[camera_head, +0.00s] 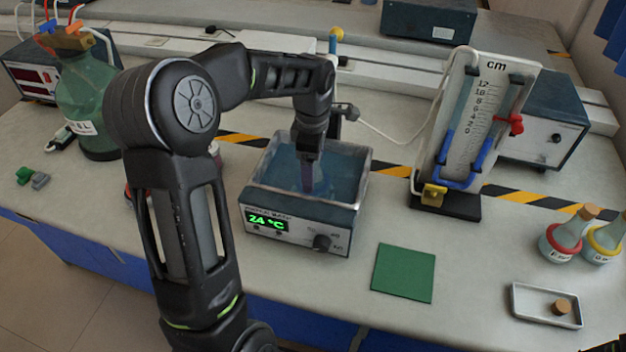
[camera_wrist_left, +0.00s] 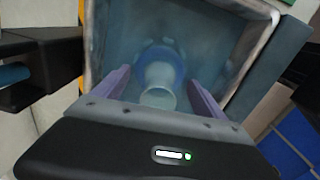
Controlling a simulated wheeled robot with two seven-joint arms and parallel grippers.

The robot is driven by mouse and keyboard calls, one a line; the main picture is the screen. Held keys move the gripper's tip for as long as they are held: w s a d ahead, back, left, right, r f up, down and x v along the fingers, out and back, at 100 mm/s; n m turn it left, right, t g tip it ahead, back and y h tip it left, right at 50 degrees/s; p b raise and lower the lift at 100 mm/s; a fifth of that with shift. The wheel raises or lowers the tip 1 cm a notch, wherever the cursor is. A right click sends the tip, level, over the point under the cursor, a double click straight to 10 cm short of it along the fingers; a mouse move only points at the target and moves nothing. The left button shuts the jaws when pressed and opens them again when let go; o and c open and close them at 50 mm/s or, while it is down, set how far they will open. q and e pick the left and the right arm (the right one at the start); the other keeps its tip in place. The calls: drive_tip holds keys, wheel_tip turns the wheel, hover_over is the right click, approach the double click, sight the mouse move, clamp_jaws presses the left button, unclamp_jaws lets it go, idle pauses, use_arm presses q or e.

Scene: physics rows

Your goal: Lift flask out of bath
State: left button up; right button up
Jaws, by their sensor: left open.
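The water bath (camera_head: 300,228) is a dark box with a pale rim and a green display reading 24 °C. In the left wrist view its rim (camera_wrist_left: 262,45) frames a flask (camera_wrist_left: 158,97) with a pale open neck and a blue ring around its body. My left gripper (camera_head: 307,183) points down into the bath, and in the wrist view its two purple fingers (camera_wrist_left: 160,88) stand open on either side of the flask's neck, apart from it. In the head view my gripper and wrist hide the flask.
A green mat (camera_head: 403,273) lies right of the bath. A manometer board (camera_head: 470,125) on a black foot stands behind it. Two corked flasks (camera_head: 565,238) and a tray (camera_head: 520,301) with a cork are at right. A large green bottle (camera_head: 85,95) stands at left.

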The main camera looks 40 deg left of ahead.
use_arm(q)
wheel_tip(320, 180, down, 2)
drive_tip(key=shift+f, duration=0.15)
drive_tip(key=shift+c, duration=0.3)
clamp_jaws()
idle(0.9)
drive_tip(key=shift+w, duration=0.1)
